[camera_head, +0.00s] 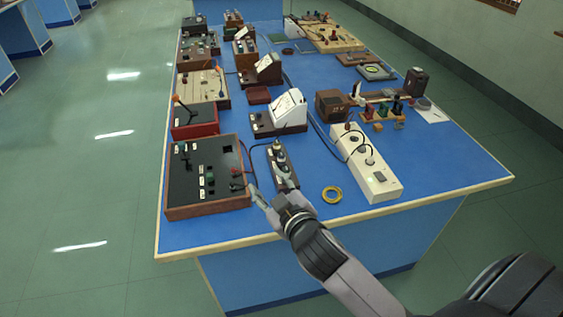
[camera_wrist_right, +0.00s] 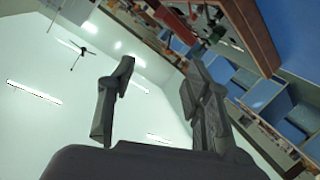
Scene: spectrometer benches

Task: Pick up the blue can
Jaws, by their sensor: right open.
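I cannot make out a blue can in either view. My right gripper (camera_head: 267,196) is at the near edge of the blue-topped bench (camera_head: 440,158), beside a small dark instrument with upright posts (camera_head: 281,168). In the right wrist view my right gripper (camera_wrist_right: 160,75) has its two fingers well apart, with nothing between them. Whether it touches anything on the bench is hard to tell. My left gripper is not in view.
A wood-framed black panel box (camera_head: 208,178) stands left of the gripper. Several instruments fill the bench farther back. The bench's right front is clear.

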